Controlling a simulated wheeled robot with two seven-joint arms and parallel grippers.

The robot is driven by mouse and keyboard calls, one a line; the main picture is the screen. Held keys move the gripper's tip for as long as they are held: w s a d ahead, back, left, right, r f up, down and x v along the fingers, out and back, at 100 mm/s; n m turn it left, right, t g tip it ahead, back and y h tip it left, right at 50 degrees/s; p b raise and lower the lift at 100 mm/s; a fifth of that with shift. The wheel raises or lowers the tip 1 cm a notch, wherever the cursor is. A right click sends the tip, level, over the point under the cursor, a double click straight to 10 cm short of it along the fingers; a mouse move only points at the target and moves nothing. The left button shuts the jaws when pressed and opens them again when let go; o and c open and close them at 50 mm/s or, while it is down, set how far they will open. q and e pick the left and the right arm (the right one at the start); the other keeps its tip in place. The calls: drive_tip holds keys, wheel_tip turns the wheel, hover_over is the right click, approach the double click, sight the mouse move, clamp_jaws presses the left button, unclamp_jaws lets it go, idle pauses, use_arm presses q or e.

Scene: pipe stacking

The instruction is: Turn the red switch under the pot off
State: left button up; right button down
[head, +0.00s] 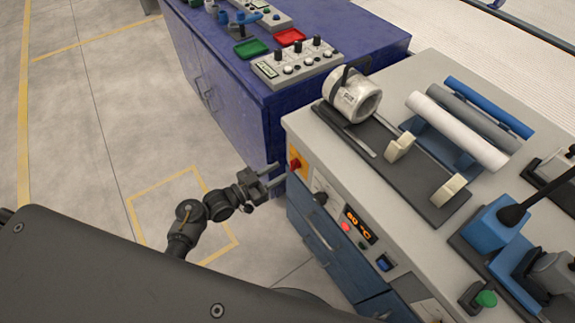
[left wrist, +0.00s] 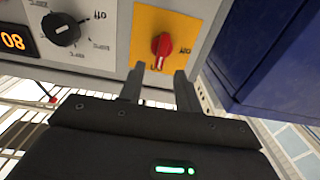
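The red switch (head: 295,163) sits on a yellow plate on the front of the light grey bench. In the left wrist view the red switch (left wrist: 161,46) is a rotary knob, its grip running up and down in the picture, on the yellow plate (left wrist: 146,22). My left gripper (head: 279,174) is open and empty, just in front of the switch; in the left wrist view its fingers (left wrist: 159,75) lie below the knob, apart from it. A white pot-like cylinder with a black handle (head: 345,96) lies on the bench above. My right gripper is not in view.
Beside the switch are a black dial (left wrist: 66,30) and an orange display (head: 359,225). A blue cabinet (head: 235,100) stands close at the left of the bench. Pipes (head: 458,131) lie on the bench top. The floor at left is clear.

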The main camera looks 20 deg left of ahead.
sight(290, 165)
use_arm(q)
drive_tip(key=x, duration=0.4)
drive_tip(key=shift+w+d, duration=0.25)
drive_tip(key=shift+w, duration=0.05)
drive_tip(key=c, duration=0.6)
